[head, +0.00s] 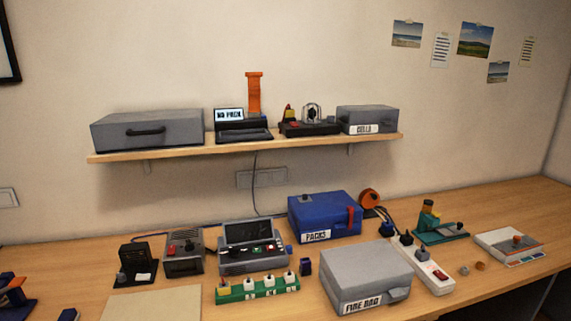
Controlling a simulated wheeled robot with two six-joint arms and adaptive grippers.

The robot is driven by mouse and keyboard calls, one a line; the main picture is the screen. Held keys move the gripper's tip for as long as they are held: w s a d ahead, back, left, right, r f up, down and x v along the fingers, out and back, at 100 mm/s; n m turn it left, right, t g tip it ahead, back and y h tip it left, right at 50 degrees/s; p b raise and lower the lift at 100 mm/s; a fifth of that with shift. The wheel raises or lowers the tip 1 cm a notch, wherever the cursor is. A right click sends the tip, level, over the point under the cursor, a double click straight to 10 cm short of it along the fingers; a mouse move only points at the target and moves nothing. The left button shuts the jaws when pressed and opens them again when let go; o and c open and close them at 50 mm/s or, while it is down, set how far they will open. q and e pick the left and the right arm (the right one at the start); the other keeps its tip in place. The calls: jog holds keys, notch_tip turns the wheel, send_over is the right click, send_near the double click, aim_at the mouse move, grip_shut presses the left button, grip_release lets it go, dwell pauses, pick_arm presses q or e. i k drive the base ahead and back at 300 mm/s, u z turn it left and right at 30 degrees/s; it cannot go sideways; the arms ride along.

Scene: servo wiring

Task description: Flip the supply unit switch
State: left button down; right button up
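A small grey unit (183,266) stands on the desk left of centre, with a red part (171,249) and a dark knob on its top. It looks like the supply unit, but no label on it is readable. I cannot tell the position of any switch on it. To its right is a wider grey unit (253,266) with a dark screen and a row of small controls.
A black holder (135,266) stands left. A wall shelf (245,147) carries boxes.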

aim_at(171, 249)
jog(key=u, duration=0.7)
jog(key=i, duration=0.4)
jog(key=z, duration=0.55)
